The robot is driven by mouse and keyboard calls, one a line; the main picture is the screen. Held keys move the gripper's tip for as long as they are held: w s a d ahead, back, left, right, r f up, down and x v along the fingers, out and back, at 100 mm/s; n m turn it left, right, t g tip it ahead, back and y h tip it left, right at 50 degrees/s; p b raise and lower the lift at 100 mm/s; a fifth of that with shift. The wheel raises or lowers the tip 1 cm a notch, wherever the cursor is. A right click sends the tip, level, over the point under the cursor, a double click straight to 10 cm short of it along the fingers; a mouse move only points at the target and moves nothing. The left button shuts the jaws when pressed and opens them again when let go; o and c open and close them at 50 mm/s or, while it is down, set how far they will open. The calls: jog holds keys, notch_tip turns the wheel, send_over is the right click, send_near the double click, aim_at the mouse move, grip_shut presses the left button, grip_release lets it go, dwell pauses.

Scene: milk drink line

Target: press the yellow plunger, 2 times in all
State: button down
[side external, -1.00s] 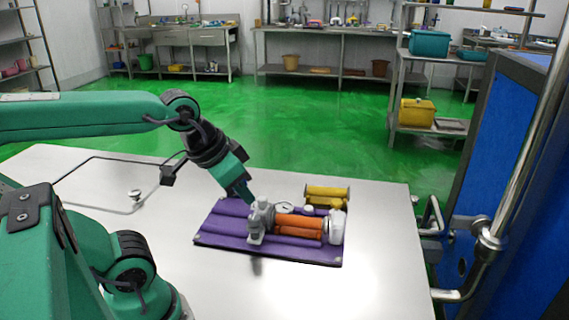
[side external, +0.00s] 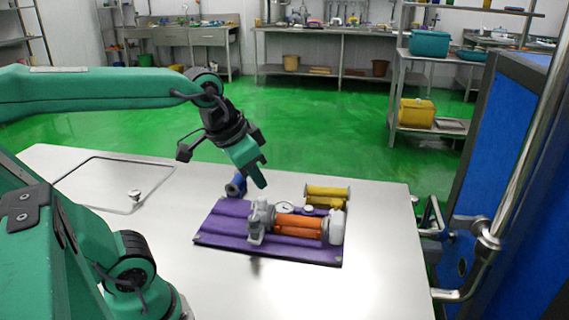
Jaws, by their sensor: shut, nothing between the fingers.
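A purple base plate (side external: 215,227) lies on the steel table, with an orange cylinder (side external: 298,226) and a grey fitting (side external: 261,220) on it. A yellow spool-like part (side external: 328,193), the only clearly yellow piece there, is at the back right of the plate; I cannot tell if it is the plunger. My gripper (side external: 260,180) is shut and empty, pointing down above and behind the grey fitting, left of the yellow part and apart from it. A blue part (side external: 236,186) stands at the back left of the plate, beside my gripper.
A round white dial (side external: 284,208) sits behind the orange cylinder, and a white cap (side external: 334,228) at its right end. The steel table (side external: 340,287) is clear in front. A blue panel (side external: 518,150) and metal pipes stand at the right.

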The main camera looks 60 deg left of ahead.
jog(key=w+a+r+m+g, duration=0.1)
jog(key=w+r+m, duration=0.15)
jog(key=w, duration=0.55)
jog(key=m+g, duration=0.4)
jog(key=m, duration=0.2)
send_over(337, 201)
notch_tip(337, 201, down, 8)
jog(key=shift+f, duration=0.25)
jog(key=shift+s+f+n, duration=0.1)
jog(key=shift+n, duration=0.15)
notch_tip(337, 201, down, 14)
jog(key=shift+r, duration=0.1)
dwell(0.5)
